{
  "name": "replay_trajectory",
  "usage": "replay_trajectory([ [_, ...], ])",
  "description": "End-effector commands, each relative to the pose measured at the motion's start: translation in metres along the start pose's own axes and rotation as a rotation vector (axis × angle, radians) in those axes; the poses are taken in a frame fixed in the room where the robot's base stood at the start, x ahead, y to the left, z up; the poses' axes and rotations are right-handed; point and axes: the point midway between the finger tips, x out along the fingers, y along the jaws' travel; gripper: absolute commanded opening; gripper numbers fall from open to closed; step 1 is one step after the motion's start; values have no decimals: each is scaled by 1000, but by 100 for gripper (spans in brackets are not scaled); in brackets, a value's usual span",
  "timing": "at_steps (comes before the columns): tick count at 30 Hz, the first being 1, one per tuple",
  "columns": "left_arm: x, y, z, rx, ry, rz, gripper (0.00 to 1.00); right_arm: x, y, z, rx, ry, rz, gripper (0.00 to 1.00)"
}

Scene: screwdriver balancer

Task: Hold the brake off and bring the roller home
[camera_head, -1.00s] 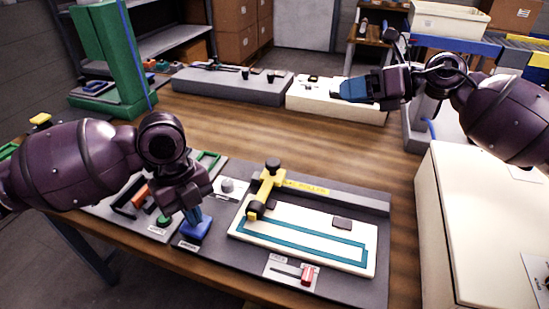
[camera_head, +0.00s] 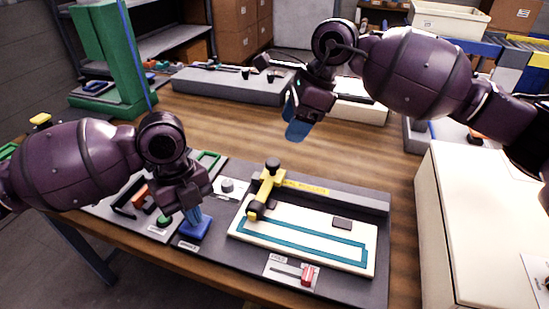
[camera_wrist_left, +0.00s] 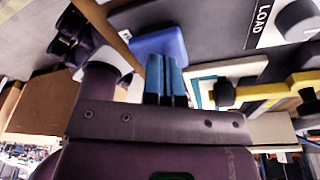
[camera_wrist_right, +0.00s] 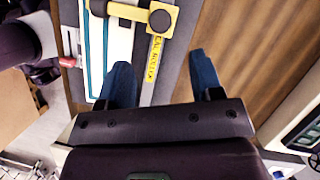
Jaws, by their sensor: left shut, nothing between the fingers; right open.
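The blue pad (camera_head: 200,229) sits on the dark fixture board, at its left part. My left gripper (camera_head: 192,216) is shut and empty, its fingertips at the blue pad. They look to be touching it, also in the left wrist view (camera_wrist_left: 166,78). The yellow roller arm (camera_head: 264,187), with a black knob and a dark end, lies across the upper left of the white plate (camera_head: 290,250) with a teal outline. My right gripper (camera_head: 296,130) is open and empty above the table, behind the board. In the right wrist view the roller arm (camera_wrist_right: 130,12) is beyond the fingers.
A red slider (camera_head: 307,274) sits at the board's front. A small dark block (camera_head: 342,223) lies on the white plate. A grey knob (camera_head: 228,186) stands left of the roller. A pale cabinet (camera_head: 480,220) stands at the right.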

Motion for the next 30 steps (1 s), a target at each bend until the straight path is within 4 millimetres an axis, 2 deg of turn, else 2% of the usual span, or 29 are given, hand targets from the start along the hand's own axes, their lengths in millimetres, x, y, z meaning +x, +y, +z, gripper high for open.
replay_trajectory([
  [6,2,0,0,-1,2,3,0,40,0,0,3,-3,5,60],
  [15,2,0,0,-1,2,3,0,85,0,0,3,-4,3,60],
  [21,2,0,0,-1,2,3,0,100,0,0,2,-4,2,60],
  [30,2,0,0,-1,2,3,0,102,0,0,2,-4,1,60],
])
